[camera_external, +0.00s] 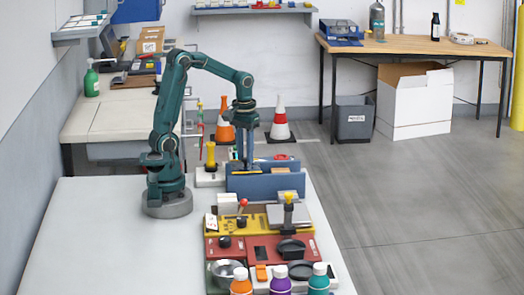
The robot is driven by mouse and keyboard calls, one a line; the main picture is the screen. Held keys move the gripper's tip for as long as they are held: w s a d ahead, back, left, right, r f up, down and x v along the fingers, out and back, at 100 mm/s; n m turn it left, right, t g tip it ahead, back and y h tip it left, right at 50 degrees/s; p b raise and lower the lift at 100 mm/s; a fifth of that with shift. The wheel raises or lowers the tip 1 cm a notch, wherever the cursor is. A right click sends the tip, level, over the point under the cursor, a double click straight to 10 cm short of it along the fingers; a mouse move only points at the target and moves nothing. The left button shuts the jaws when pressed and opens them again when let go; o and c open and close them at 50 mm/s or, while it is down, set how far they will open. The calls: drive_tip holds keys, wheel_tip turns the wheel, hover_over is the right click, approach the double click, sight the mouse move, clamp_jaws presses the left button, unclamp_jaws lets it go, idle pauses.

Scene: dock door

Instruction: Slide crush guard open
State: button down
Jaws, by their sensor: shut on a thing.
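A blue box-like unit (268,186), apparently the one with the crush guard, stands on the far part of the white table. Its upright blue front panel looks like the guard, and a small yellow strip shows near the panel's top. My gripper (247,167) points straight down at the left part of the unit's top edge. Its long fingers are close together and shut on a part of the guard there. The gripped part is small and mostly hidden by the fingers, so I cannot tell its shape or how far the guard stands open.
A white block with a yellow-topped post (210,158) stands left of the unit. Nearer are a yellow panel (258,222) with a red-knobbed lever, a red panel (262,249), a metal bowl (226,271) and several capped bottles. The table's left side (100,240) is clear.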

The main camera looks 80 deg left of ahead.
sight(245, 159)
drive_tip(key=c, duration=0.7)
unclamp_jaws()
drive_tip(key=shift+s, duration=0.2)
drive_tip(key=shift+o, duration=0.2)
drive_tip(key=shift+r, duration=2.55)
drive_tip(key=shift+w+d+r, duration=0.1)
drive_tip(key=shift+d+r, duration=0.15)
drive_tip(key=s+d+m+t, duration=0.5)
drive_tip(key=s+d+m, duration=0.2)
drive_tip(key=d+m, duration=0.2)
drive_tip(key=shift+d+f, duration=0.15)
drive_tip(key=shift+d, duration=0.75)
